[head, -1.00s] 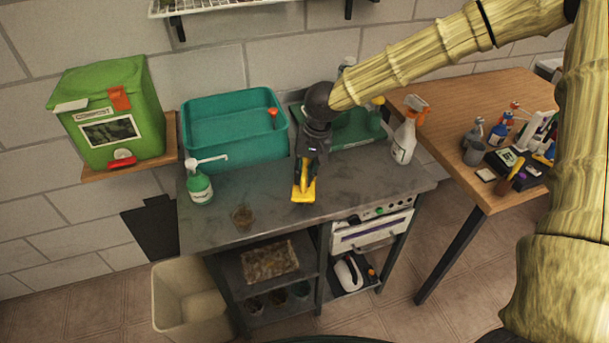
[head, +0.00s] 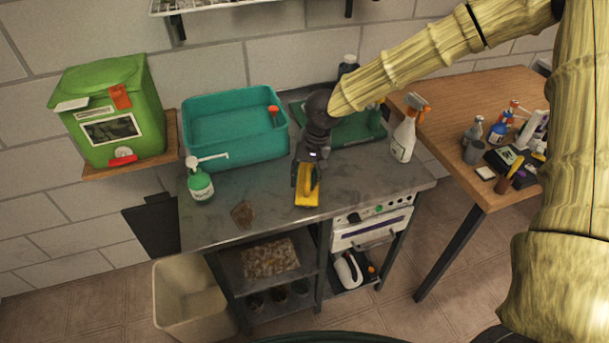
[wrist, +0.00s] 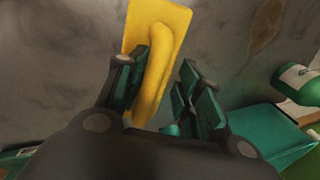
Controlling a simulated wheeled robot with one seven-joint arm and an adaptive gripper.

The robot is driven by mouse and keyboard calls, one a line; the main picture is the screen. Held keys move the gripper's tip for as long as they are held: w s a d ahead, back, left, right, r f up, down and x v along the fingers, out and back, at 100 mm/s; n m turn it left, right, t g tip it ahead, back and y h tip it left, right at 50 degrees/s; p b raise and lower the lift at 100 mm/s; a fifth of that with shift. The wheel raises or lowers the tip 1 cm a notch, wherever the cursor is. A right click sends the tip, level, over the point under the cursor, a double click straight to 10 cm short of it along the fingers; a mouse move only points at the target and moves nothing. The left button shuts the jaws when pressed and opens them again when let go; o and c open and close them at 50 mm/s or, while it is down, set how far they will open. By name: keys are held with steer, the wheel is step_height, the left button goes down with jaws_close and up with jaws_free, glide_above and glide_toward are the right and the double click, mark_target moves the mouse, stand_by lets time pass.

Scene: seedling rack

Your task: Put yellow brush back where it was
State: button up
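The yellow brush (head: 307,199) is at the front part of the grey metal bench, under my gripper (head: 305,178). In the wrist view the brush (wrist: 160,30) shows a flat yellow base and a raised handle. My gripper (wrist: 160,85) has its fingers apart around the handle. The left finger is close against or overlapping the handle, and a gap shows on the right finger's side. The brush looks to rest on the bench top, though its underside is hidden. A brown patch of dirt (head: 242,214) lies on the bench to the left; it also shows in the wrist view (wrist: 266,28).
A teal tub (head: 235,160) and a green pump bottle (head: 200,185) stand left on the bench (head: 270,200). A white spray bottle (head: 403,140) stands right, with a green tray (head: 350,130) behind my arm. Bare bench lies right of the brush.

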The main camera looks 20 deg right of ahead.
step_height(320, 180, up, 12)
steer(key=d+b, duration=0.1)
steer(key=d, duration=0.1)
steer(key=shift+s, duration=0.4)
steer(key=shift+d, duration=0.1)
stand_by(1.3)
